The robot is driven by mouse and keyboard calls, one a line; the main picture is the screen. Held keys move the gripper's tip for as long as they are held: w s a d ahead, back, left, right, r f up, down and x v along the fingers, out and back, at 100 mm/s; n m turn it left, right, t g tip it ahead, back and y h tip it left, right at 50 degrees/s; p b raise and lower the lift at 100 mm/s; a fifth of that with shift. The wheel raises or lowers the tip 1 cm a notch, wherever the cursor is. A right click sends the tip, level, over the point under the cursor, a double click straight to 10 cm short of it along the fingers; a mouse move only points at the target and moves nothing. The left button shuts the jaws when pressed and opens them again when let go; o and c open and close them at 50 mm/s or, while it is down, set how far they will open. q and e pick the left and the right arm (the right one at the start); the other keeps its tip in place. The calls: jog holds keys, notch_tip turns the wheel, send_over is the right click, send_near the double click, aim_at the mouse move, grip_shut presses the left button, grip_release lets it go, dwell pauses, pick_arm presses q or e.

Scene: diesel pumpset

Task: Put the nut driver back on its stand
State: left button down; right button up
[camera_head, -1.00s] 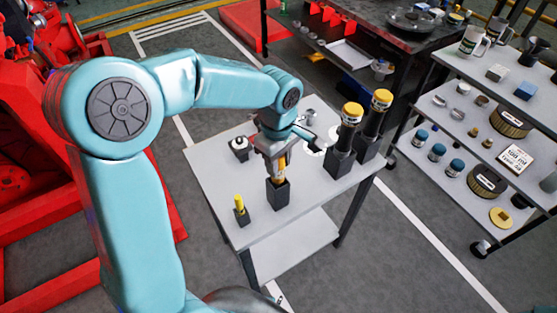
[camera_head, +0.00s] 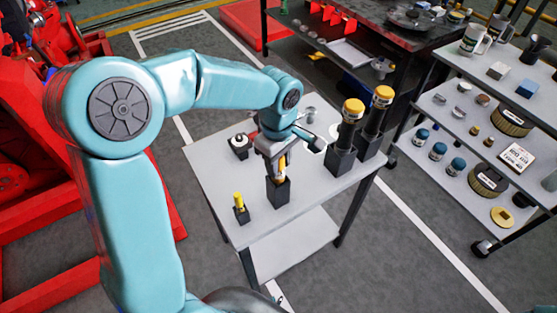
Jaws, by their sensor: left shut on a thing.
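The nut driver (camera_head: 282,172) shows as a short yellow and black length below my left gripper (camera_head: 279,162). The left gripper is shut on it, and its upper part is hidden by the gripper. Its lower end is at the mouth of a dark block-shaped stand (camera_head: 279,194) on the grey table; I cannot tell how deep it sits. My left arm reaches in from the left above the table. My right gripper is not in view.
A small yellow-handled tool (camera_head: 240,206) stands in a dark block at the table's (camera_head: 228,178) left front. Two larger yellow-capped tools (camera_head: 352,120) stand in dark blocks to the right. A small black-and-white item (camera_head: 239,146) is behind. A loaded shelf cart (camera_head: 447,145) stands at the right.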

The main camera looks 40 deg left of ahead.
pick_arm(q)
jog(key=shift+f, duration=0.45)
jog(key=c, duration=0.7)
grip_release()
jog(key=shift+r, duration=0.1)
jog(key=shift+r, duration=0.1)
notch_tip(320, 180, up, 16)
jog(key=shift+a+r+p, duration=0.1)
jog(key=shift+p, duration=0.25)
jog(key=shift+s, duration=0.1)
